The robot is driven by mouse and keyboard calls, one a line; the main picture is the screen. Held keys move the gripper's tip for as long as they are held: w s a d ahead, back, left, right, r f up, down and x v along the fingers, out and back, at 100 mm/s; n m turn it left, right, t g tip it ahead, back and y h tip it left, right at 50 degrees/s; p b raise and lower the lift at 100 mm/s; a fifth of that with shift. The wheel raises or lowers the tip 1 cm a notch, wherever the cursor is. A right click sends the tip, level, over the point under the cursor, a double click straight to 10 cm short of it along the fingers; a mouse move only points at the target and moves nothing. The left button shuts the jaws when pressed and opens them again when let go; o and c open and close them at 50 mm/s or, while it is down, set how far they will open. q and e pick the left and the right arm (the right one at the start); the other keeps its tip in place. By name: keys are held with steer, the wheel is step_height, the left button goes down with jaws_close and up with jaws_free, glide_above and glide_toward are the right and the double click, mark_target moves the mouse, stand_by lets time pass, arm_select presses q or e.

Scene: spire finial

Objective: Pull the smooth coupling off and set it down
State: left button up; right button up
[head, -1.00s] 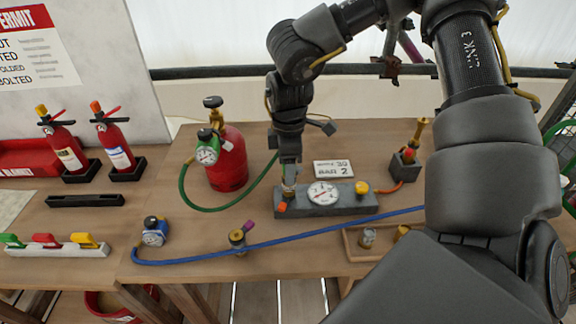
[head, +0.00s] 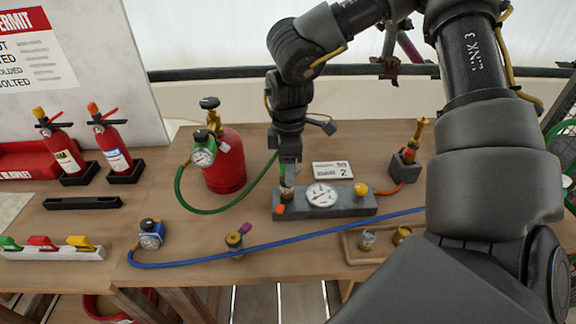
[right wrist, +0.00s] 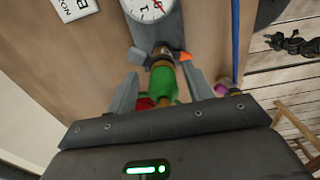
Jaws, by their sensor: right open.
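A grey manifold block (head: 340,206) with a round white gauge (head: 321,195) stands on the bench. A brass coupling (right wrist: 160,53) with a green sleeve (right wrist: 163,82) sits at the block's left end, beside an orange lever (head: 280,209). I cannot tell whether its surface is smooth. My right gripper (head: 287,188) is over that end, pointing down. In the right wrist view my right gripper (right wrist: 161,88) is open, with one finger on each side of the green sleeve. Finger contact is unclear. My left gripper is out of view.
A red cylinder (head: 225,165) with a green hose stands left of my right arm. A blue hose (head: 300,238) crosses the bench front. A wooden tray (head: 352,254) at front right holds two small metal fittings. Free bench lies between the cylinder and blue hose.

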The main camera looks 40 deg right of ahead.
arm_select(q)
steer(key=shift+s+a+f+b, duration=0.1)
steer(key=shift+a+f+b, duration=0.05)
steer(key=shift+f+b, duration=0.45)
arm_select(e)
steer(key=shift+s+d+f, duration=0.2)
steer(key=shift+f, duration=0.25)
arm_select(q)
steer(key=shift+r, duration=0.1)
arm_select(e)
steer(key=shift+c, duration=0.3)
jaws_close()
steer(key=shift+r, duration=0.1)
steer(key=shift+w+a+r+p, duration=0.15)
steer(key=shift+r+p, duration=0.25)
steer(key=shift+r, duration=0.65)
steer(key=shift+a+r+p, duration=0.2)
steer(key=shift+r+p, duration=0.15)
steer(key=shift+r, duration=0.65)
steer(key=shift+w+a+r+p, duration=0.15)
steer(key=shift+r+p, duration=0.25)
steer(key=shift+r, duration=0.65)
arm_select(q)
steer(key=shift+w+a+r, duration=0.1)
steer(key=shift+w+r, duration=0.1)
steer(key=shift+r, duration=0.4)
arm_select(e)
steer(key=shift+s+a+r, duration=0.1)
steer(key=shift+r, duration=0.1)
